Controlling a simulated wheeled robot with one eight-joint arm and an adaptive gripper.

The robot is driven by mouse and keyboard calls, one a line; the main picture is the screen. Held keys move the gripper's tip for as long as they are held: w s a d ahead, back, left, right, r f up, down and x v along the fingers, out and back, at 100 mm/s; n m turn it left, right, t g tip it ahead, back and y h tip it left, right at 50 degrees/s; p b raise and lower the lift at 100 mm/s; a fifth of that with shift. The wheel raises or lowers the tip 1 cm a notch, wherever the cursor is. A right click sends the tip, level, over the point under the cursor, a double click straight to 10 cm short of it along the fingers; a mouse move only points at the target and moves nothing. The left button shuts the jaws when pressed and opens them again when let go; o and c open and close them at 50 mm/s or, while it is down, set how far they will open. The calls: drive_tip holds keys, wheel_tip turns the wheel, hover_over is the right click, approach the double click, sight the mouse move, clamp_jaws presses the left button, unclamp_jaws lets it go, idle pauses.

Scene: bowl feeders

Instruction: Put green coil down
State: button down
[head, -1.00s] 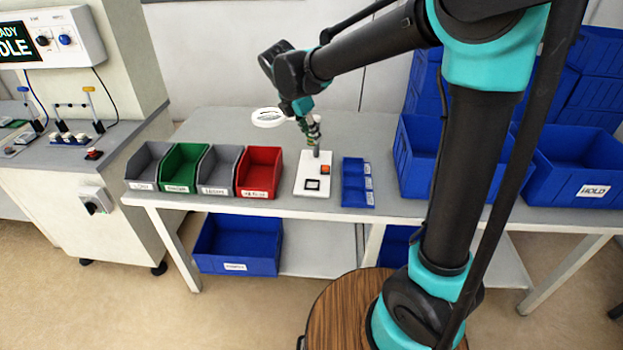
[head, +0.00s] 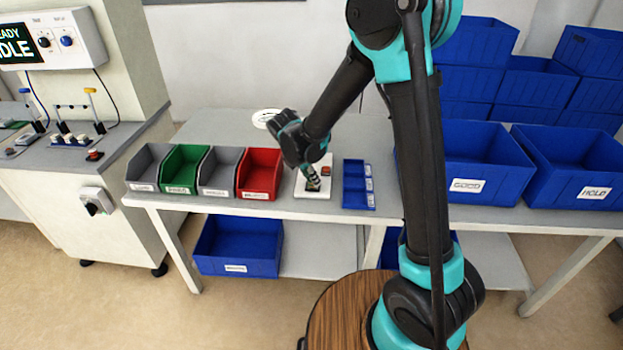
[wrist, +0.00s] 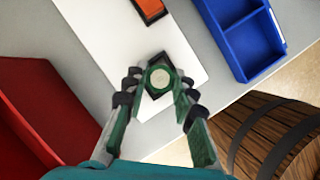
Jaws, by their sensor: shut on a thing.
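My gripper (head: 313,184) is low over the front part of the white board (head: 318,161) on the bench. In the wrist view my gripper (wrist: 159,92) has its two green-padded fingers closed around the green coil (wrist: 160,78), seen end-on as a pale disc with a greenish rim. The coil lines up over the black square (wrist: 153,93) on the white board (wrist: 120,38). I cannot tell whether the coil touches the board. In the head view the coil is mostly hidden by my gripper.
An orange-red block (wrist: 150,9) lies on the board behind the square. A red bin (head: 260,172) stands close on the left, beside grey and green bins. A small blue divided tray (head: 357,185) is on the right.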

drive_tip(key=shift+f, duration=0.2)
drive_tip(key=c, duration=1.3)
unclamp_jaws()
drive_tip(key=shift+o, duration=0.2)
drive_tip(key=shift+r, duration=0.1)
drive_tip(key=v, duration=1.2)
drive_tip(key=s+d+f+m+y, duration=0.1)
drive_tip(key=s+d+m, duration=0.2)
drive_tip(key=d+m, duration=0.5)
drive_tip(key=s+d+f+m+y, duration=0.1)
drive_tip(key=s+d+f+m, duration=0.3)
drive_tip(key=d, duration=0.6)
drive_tip(key=s+d+f+m+t+y, duration=0.1)
drive_tip(key=s+d+f+m, duration=0.2)
drive_tip(key=s+d+m, duration=0.6)
drive_tip(key=shift+m, duration=2.8)
